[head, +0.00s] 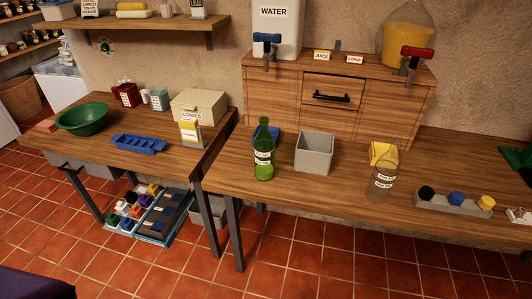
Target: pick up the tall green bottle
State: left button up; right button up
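The tall green bottle (264,151) stands upright on the wooden counter, near its front left corner. It has a dark green neck and white labels with text too small to read. A blue object behind it is partly hidden. A grey open box stands just to its right, apart from it. Neither of my grippers shows in the head view, so nothing is seen touching or near the bottle.
The grey box (314,153) and a clear labelled bottle (383,178) stand on the counter. A wooden cabinet with drink dispensers is behind. A grey block (453,203) with coloured knobs is at right. The left table holds a green bowl (81,119) and blue tray (138,145).

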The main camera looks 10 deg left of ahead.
aim_at(264, 146)
jog(key=u, duration=0.5)
jog(key=k+l, duration=0.1)
jog(key=l+u, duration=0.25)
jog(key=l, duration=0.4)
jog(key=k+l+u, duration=0.1)
jog(key=l+u, duration=0.15)
jog(key=l, duration=0.35)
